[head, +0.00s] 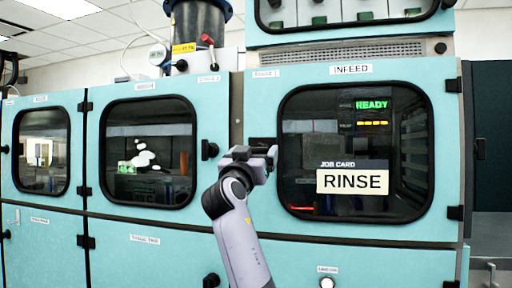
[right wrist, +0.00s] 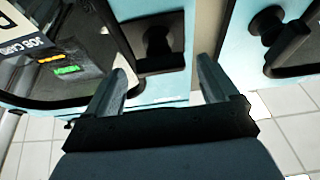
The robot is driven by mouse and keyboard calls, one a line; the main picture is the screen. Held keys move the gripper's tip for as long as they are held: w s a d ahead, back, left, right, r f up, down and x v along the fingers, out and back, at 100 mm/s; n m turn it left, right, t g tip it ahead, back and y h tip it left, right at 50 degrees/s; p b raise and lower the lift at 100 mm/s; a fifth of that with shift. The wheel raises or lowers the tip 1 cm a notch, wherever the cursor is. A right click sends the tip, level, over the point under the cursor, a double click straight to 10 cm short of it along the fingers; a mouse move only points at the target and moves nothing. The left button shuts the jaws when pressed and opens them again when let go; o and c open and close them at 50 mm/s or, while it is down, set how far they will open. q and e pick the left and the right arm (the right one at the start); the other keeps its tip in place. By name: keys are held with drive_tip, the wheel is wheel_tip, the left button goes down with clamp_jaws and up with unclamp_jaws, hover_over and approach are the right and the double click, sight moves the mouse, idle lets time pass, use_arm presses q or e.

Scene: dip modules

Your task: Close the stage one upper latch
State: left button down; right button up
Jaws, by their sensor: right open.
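Two black latches face each other across the seam between two teal doors. One latch (head: 209,150) is on the middle door's right edge. In the right wrist view this latch (right wrist: 287,47) is at right, with its lever slanted. The other latch (head: 262,141) is on the infeed door's left edge, partly hidden by my right gripper (head: 268,156). In the right wrist view it (right wrist: 160,42) lies beyond the gap between the fingers of the open, empty gripper (right wrist: 164,82). Which latch the task names is unclear; the small labels are hard to read. My left gripper is not in view.
The infeed door's window (head: 300,205) shows a RINSE job card (head: 352,180) and green READY text. The middle door has a window (head: 150,150) too. Another latch (head: 212,280) is lower down. A red-handled valve (head: 207,40) stands above. Tiled floor (right wrist: 300,130) shows in the wrist view.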

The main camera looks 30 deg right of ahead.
sight(256, 150)
drive_tip(key=shift+x, duration=1.1)
drive_tip(key=shift+w+d+r+p, duration=0.2)
drive_tip(key=shift+w+d+p, duration=0.1)
drive_tip(key=shift+w+d, duration=0.05)
drive_tip(key=c, duration=1)
drive_tip(key=shift+o, duration=0.2)
